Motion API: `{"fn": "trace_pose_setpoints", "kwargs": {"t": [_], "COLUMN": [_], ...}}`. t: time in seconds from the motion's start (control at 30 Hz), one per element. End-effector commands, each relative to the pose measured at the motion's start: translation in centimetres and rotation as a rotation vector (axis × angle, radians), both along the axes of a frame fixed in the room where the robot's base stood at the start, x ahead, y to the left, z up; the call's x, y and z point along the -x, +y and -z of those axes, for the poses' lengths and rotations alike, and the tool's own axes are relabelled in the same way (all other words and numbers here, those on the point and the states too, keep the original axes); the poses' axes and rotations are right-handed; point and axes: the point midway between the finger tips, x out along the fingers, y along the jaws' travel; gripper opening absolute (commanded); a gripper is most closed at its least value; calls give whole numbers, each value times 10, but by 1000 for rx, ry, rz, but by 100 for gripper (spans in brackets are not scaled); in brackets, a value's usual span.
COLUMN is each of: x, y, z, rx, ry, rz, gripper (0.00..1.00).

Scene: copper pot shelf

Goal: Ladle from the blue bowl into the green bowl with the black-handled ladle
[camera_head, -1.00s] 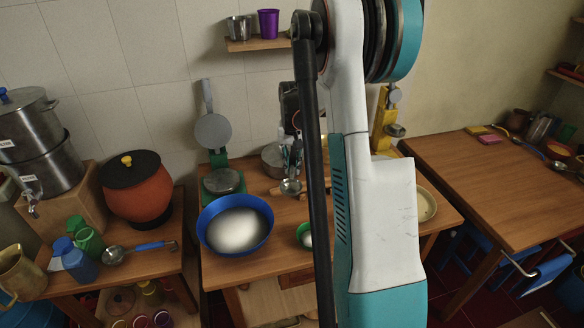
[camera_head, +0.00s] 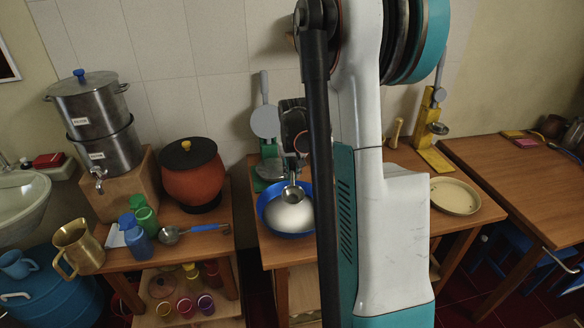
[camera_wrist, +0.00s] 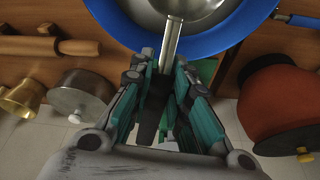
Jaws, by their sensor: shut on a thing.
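The blue bowl (camera_head: 266,220) stands on the middle table with white contents in it. My gripper (camera_head: 297,150) is shut on a ladle and hangs over this bowl. The ladle's metal cup (camera_head: 292,194) shows against the white contents in the head view; I cannot tell whether it touches them. In the wrist view the ladle's metal shank (camera_wrist: 171,45) runs from between my fingers (camera_wrist: 165,75) to the cup, over the blue bowl (camera_wrist: 222,38). Its grip is hidden in my fingers. The green bowl is not visible in the head view; my arm covers that area.
A blue-handled ladle (camera_head: 195,229) lies on the left table near an orange pot (camera_head: 189,172) and small bottles. A grey press (camera_head: 265,122) stands behind the blue bowl. A shallow pan (camera_head: 455,196) sits right of my arm. A rolling pin (camera_wrist: 30,46) shows in the wrist view.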

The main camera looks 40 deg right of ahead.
Motion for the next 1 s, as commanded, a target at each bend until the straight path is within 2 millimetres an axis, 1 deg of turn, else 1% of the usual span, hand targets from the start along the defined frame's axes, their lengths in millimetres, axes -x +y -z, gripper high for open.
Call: {"fn": "trace_pose_setpoints", "kwargs": {"t": [0.07, 0.1, 1.0], "x": [5, 4, 3], "y": [5, 4, 3], "z": [3, 5, 77], "rx": [55, 64, 58], "ry": [-61, -69, -64], "rz": [-2, -1, -1], "gripper": [0, 0, 0]}}
